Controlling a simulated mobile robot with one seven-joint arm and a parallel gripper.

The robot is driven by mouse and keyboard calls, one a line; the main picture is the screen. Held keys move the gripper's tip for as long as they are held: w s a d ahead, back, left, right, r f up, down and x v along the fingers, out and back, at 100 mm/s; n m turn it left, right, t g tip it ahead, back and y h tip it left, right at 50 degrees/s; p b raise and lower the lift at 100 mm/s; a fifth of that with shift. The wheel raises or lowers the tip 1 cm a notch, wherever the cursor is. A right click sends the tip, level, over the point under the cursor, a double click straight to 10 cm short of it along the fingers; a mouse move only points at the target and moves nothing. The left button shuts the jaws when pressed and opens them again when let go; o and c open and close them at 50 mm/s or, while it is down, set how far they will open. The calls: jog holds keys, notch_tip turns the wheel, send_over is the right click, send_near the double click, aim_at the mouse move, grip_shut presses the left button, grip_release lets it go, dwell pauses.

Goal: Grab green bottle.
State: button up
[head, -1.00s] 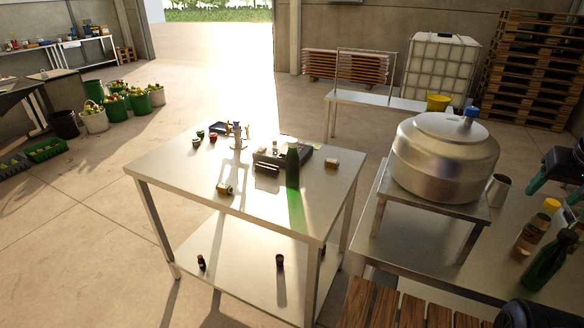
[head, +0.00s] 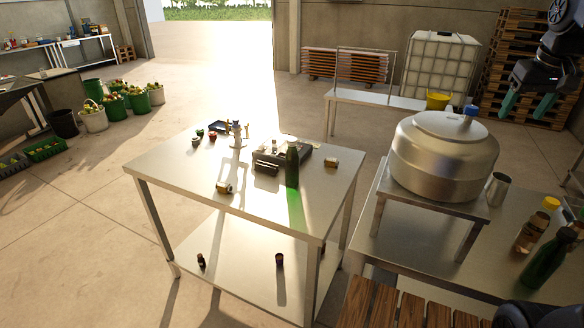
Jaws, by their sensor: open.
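One green bottle (head: 292,165) stands upright on the near-centre steel table, beside a dark device.
The steel vat (head: 446,157) stands on a raised stand between the two bottles. A metal cup (head: 498,189) and brown jars (head: 530,232) crowd the right bench. The central table (head: 165,165) holds small jars and the dark device (head: 270,156). A wooden slatted surface (head: 385,308) is at the bottom.

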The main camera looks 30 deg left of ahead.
jog(key=w+a+r+n+g, duration=0.1)
jog(key=w+a+n, duration=0.1)
jog(key=w+a, duration=0.5)
jog(key=w+a+r+n, duration=0.1)
jog(key=w+a+n, duration=0.1)
jog(key=a, duration=0.9)
jog(key=w+a+r+n+g, duration=0.1)
jog(key=w+a+n, duration=0.1)
jog(key=w+a, duration=0.5)
jog(key=n+g, duration=0.2)
jog(key=n, duration=0.5)
send_over(292, 139)
jog(key=f, duration=2.1)
jog(key=shift+d+f, duration=0.2)
jog(key=shift+f, duration=0.05)
notch_tip(292, 139, down, 11)
jog(key=shift+a+r, duration=0.15)
jog(key=shift+r, duration=0.05)
grip_shut()
